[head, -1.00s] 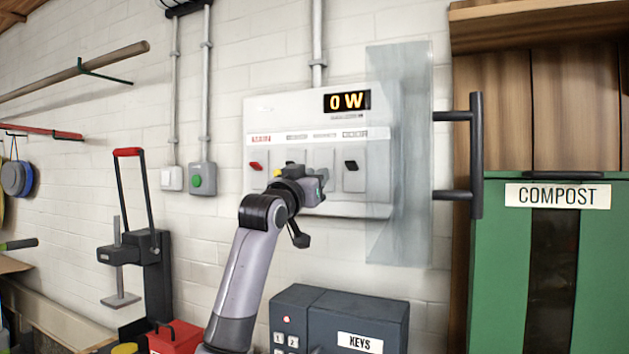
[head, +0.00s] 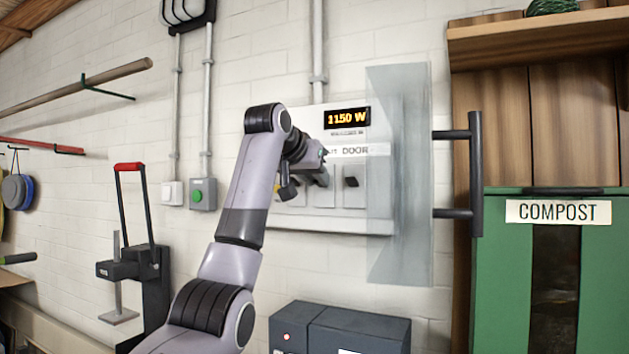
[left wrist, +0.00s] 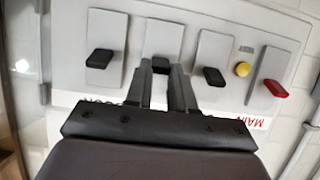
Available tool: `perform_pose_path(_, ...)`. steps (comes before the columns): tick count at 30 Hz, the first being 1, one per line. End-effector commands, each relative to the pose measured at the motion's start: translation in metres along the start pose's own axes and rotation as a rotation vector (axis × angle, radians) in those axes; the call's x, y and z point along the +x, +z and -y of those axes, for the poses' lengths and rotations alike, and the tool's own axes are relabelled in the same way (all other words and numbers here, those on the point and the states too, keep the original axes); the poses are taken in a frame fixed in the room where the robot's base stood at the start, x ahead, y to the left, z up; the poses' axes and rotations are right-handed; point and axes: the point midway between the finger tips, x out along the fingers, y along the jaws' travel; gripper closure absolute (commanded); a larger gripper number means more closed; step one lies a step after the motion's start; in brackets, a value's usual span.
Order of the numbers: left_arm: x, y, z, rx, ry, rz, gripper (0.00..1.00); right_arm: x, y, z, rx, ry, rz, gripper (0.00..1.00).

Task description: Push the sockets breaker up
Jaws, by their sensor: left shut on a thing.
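The grey breaker panel (head: 330,225) is on the white brick wall. Its display (head: 347,116) reads 1150 W. In the left wrist view, which shows the panel upside down, the black sockets breaker lever (left wrist: 160,64) is between the MAIN side and the door lever. My left gripper (left wrist: 170,76) is shut on this lever, its fingertips hiding part of it. In the head view my left gripper (head: 320,177) is in front of the panel and covers the MAIN end. My right gripper is not in view.
The door breaker (head: 351,182) is just right of my gripper. In the left wrist view another black lever (left wrist: 214,76), a yellow button (left wrist: 242,69) and the red MAIN lever (left wrist: 275,88) are beside it. A clear cover (head: 385,225) stands open at the panel's right.

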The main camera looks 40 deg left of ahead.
Motion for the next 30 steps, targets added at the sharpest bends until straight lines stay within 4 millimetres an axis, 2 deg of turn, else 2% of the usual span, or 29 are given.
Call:
perform_pose_path(15,0.0004,-0.0079,-0.0002,0.001,0.000,0.145,1.00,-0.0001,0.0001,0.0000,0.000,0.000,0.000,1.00)
perform_pose_path(30,0.0013,-0.0092,-0.0004,0.002,0.000,0.179,1.00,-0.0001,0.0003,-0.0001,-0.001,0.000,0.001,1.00)
